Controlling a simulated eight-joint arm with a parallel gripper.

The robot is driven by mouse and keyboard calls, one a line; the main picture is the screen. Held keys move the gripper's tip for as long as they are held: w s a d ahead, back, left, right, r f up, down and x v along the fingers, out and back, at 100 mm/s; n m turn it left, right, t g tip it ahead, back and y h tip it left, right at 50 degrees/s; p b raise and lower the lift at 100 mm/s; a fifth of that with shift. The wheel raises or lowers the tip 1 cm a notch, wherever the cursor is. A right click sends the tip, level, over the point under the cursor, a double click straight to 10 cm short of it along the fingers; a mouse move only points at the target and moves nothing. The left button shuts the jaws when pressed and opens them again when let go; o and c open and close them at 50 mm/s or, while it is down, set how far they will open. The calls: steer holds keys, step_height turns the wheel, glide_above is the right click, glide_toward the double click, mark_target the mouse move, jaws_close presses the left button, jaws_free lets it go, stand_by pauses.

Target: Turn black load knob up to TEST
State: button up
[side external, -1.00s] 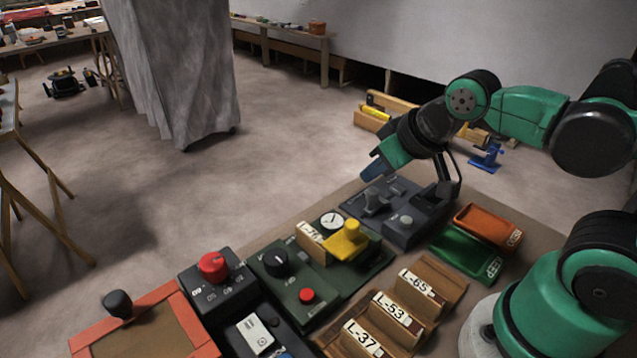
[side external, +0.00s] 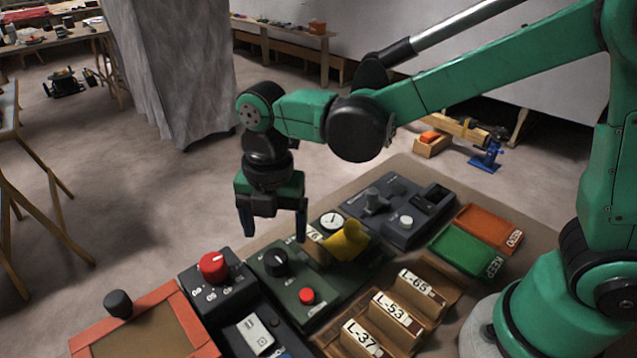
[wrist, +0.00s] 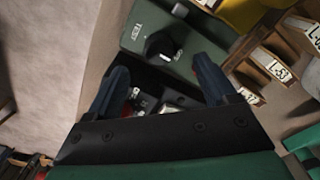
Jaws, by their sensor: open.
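The black knob (side external: 275,263) stands on the green panel box (side external: 290,288), with a red button (side external: 307,295) on the same box. In the wrist view the knob (wrist: 160,46) shows between and just beyond the two fingers, with a small light label beside it, its lettering hard to read. The knob's white pointer mark is small. My gripper (side external: 275,236) points down with its fingers spread, open and empty, a little above the knob; it also shows in the wrist view (wrist: 160,80). No contact with the knob is visible.
A grey box with a red knob (side external: 213,267) stands left of the green box. A yellow handle (side external: 345,243) and a round gauge (side external: 332,222) stand right and behind. Labelled wooden slots (side external: 392,315), green tray (side external: 462,252) and orange tray (side external: 489,228) lie further right.

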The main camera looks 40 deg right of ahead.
mark_target(275, 256)
steer(key=shift+a+f+n, duration=0.25)
steer(key=shift+f+n, duration=0.05)
steer(key=shift+n, duration=0.1)
steer(key=shift+f, duration=2.75)
jaws_close()
